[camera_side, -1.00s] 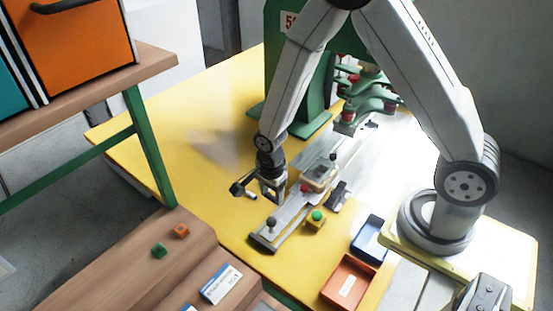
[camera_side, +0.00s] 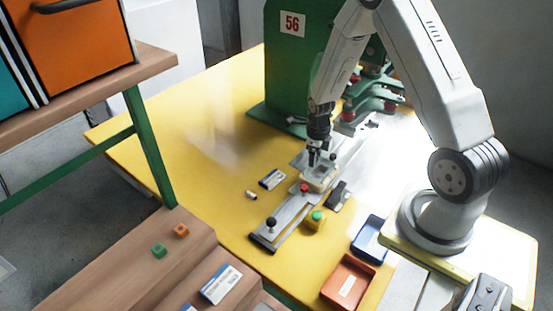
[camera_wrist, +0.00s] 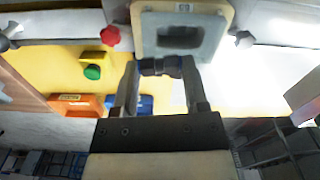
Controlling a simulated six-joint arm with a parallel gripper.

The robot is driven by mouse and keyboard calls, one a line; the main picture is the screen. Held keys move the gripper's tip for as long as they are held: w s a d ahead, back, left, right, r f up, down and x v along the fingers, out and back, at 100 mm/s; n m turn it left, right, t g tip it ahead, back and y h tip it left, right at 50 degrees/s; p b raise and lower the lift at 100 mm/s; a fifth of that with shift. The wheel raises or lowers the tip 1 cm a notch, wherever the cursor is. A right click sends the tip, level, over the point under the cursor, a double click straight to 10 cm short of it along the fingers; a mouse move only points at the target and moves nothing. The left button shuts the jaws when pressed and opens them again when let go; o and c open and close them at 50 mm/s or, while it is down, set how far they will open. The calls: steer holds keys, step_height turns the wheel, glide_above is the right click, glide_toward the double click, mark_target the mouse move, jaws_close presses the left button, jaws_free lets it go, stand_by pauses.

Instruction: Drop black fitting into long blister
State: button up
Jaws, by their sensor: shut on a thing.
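My gripper (camera_wrist: 160,67) is shut on the black fitting (camera_wrist: 161,66), which spans between the two fingers in the wrist view. In the side view my gripper (camera_side: 319,161) points down above the cream block (camera_side: 313,182) on the metal rail. The wrist view shows this cream block (camera_wrist: 222,35) with a grey recess (camera_wrist: 181,37), which I take for the long blister. The fitting overlaps the block's near edge there, beside the recess. The height gap between them is hard to judge. The fitting is too small to make out in the side view.
A red knob (camera_side: 304,188) and a black knob (camera_side: 271,222) stand along the rail. A green button (camera_side: 317,216) is beside it. Blue (camera_side: 361,246) and orange (camera_side: 335,293) trays are front right.

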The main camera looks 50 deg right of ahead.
steer(key=d+m, duration=0.1)
steer(key=s+d, duration=0.1)
steer(key=shift+d+f+m, duration=0.15)
steer(key=shift+d+m, duration=0.15)
steer(key=shift+m, duration=0.1)
steer(key=shift+f, duration=0.2)
steer(key=shift+f, duration=2)
steer(key=shift+f, duration=0.2)
stand_by(0.3)
steer(key=o, duration=1.3)
